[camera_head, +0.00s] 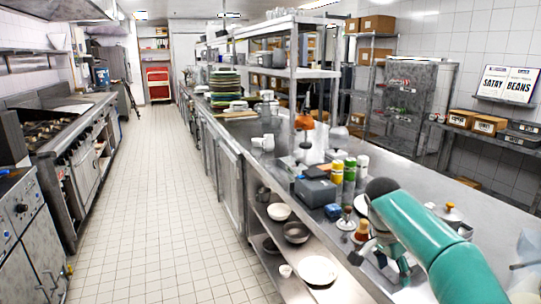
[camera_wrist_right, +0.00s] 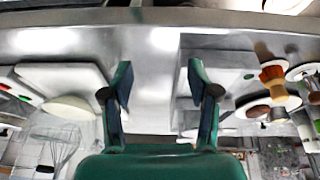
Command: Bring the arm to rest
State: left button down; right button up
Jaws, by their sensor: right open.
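My right arm, teal with a dark joint, reaches in from the lower right in the head view. My left arm and gripper do not show.
Bowls (camera_head: 296,232) sit on the shelf below. The tiled aisle (camera_head: 160,190) is clear. A stove (camera_head: 45,135) lines the left.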

jog(key=s+a+f+n+y, duration=0.25)
jog(key=a+f+n, duration=0.2)
jog(key=f, duration=0.85)
jog(key=s+a+f+n+y, duration=0.2)
jog(key=s+a+f+n, duration=0.3)
jog(key=f, duration=0.7)
jog(key=s+a+f+y, duration=0.1)
jog(key=s+f, duration=0.3)
jog(key=s, duration=0.4)
jog(key=s+a+f+n+y, duration=0.1)
jog(key=s+a+f, duration=0.2)
jog(key=s, duration=0.5)
jog(key=s+a+f+y, duration=0.1)
jog(key=s+a+f, duration=0.2)
jog(key=s, duration=0.4)
jog(key=shift+s+f, duration=0.4)
jog(key=shift+f, duration=0.4)
jog(key=shift+n, duration=0.25)
jog(key=shift+c, duration=0.3)
